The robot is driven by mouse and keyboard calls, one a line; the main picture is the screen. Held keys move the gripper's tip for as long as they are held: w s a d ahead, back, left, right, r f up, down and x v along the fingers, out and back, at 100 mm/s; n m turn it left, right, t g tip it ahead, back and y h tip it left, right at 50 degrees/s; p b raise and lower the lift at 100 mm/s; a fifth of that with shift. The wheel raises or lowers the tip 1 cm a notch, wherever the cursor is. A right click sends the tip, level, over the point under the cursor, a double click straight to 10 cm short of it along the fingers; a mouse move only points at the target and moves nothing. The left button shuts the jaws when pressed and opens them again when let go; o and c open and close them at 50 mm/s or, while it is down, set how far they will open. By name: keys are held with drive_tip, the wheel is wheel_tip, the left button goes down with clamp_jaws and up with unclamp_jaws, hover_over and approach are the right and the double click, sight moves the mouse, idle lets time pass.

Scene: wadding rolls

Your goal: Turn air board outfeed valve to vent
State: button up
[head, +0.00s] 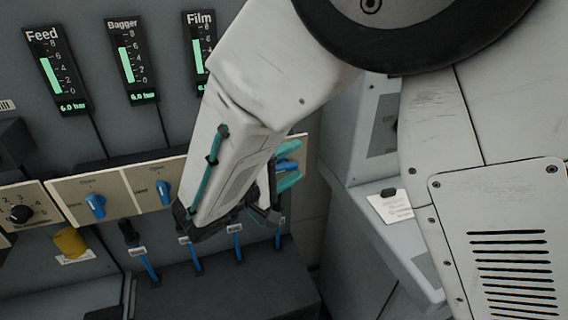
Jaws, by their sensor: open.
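The air board carries a row of beige valve plates with blue handles under its gauges. The rightmost blue valve handle (285,166) shows between the teal fingertips of my gripper (289,165). The gripper is open around this handle; I cannot tell whether the fingers touch it. Its gauge and name label are hidden behind my arm, so I cannot read whether it is the outfeed valve. Two other blue handles, the left one (95,205) and the next to it (163,191), are in plain view. My arm hides the part of the row between.
Gauges marked Feed (57,70), Bagger (132,62) and Film (199,50) hang above; Feed and Bagger read 6.0 bar. A black selector knob (20,214) and a yellow knob (69,241) are at left. Blue hoses (148,266) run below the valves. Grey cabinets stand right.

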drive_tip(key=s+d, duration=0.1)
drive_tip(key=s, duration=0.3)
drive_tip(key=s+d, duration=0.1)
drive_tip(key=s, duration=0.3)
drive_tip(key=s+d+r, duration=0.1)
drive_tip(key=s, duration=0.3)
drive_tip(key=shift+d+r, duration=0.1)
drive_tip(key=shift+d, duration=0.1)
drive_tip(key=shift+c, duration=1.2)
drive_tip(key=s+d+f+g+y, duration=0.3)
drive_tip(key=s+d+g+y, duration=0.4)
drive_tip(key=d+g, duration=0.45)
drive_tip(key=s+d+r+m+t+y, duration=0.1)
drive_tip(key=s+d+r+m+y, duration=0.4)
drive_tip(key=d+r+m+y, duration=0.2)
drive_tip(key=shift+d+r+m+t, duration=0.35)
drive_tip(key=shift+m, duration=0.05)
